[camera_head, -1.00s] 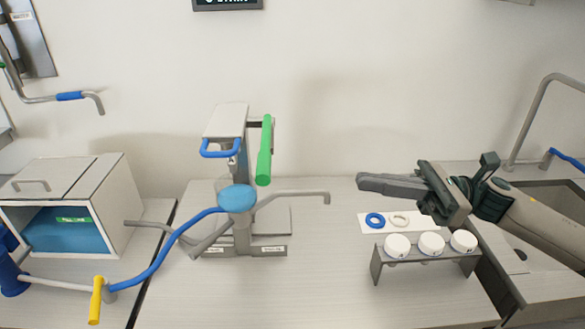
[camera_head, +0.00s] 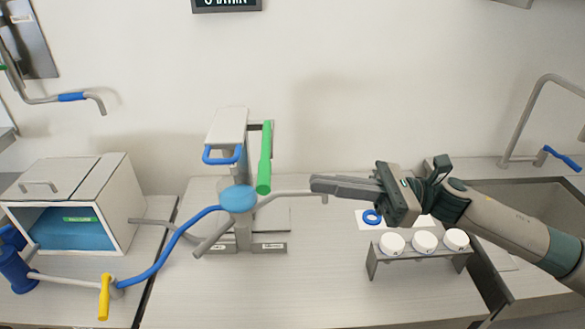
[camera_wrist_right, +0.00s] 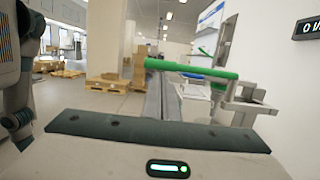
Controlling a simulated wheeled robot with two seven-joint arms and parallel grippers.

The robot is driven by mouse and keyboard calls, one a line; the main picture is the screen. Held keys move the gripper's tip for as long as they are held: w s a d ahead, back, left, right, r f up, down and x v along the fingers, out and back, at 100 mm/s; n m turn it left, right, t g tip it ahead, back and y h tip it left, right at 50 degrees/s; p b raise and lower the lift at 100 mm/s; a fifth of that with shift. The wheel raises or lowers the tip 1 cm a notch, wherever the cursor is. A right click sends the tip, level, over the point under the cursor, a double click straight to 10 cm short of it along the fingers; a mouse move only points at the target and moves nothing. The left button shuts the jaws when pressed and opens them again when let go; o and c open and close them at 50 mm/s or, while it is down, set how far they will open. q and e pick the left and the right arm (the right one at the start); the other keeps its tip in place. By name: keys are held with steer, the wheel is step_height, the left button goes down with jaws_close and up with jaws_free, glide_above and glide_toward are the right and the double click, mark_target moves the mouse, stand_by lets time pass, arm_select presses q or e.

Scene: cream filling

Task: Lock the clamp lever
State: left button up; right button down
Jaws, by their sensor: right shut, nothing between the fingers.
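A grey stand machine (camera_head: 228,125) stands on the counter. It has a green-handled lever (camera_head: 265,157) on its right side, pointing down, and a blue loop handle (camera_head: 221,156) at the front. I cannot tell which handle is the clamp lever. My right gripper (camera_head: 313,185) is shut and empty, fingers pointing left, to the right of the green handle and apart from it in the head view. In the right wrist view the green handle (camera_wrist_right: 190,69) crosses the picture beyond the fingers (camera_wrist_right: 160,103). My left gripper is not in view.
A blue disc (camera_head: 238,198) with curved grey and blue arms sits low before the machine. A rack (camera_head: 374,259) with white-topped jars stands front right. A white card (camera_head: 366,225) with a blue ring lies behind it. An open-fronted box (camera_head: 121,195) stands left, a sink (camera_head: 545,200) right.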

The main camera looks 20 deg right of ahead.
mark_target(266, 152)
steer(key=p+x, duration=0.4)
steer(key=x, duration=0.2)
steer(key=shift+a, duration=0.2)
steer(key=shift+w, duration=0.1)
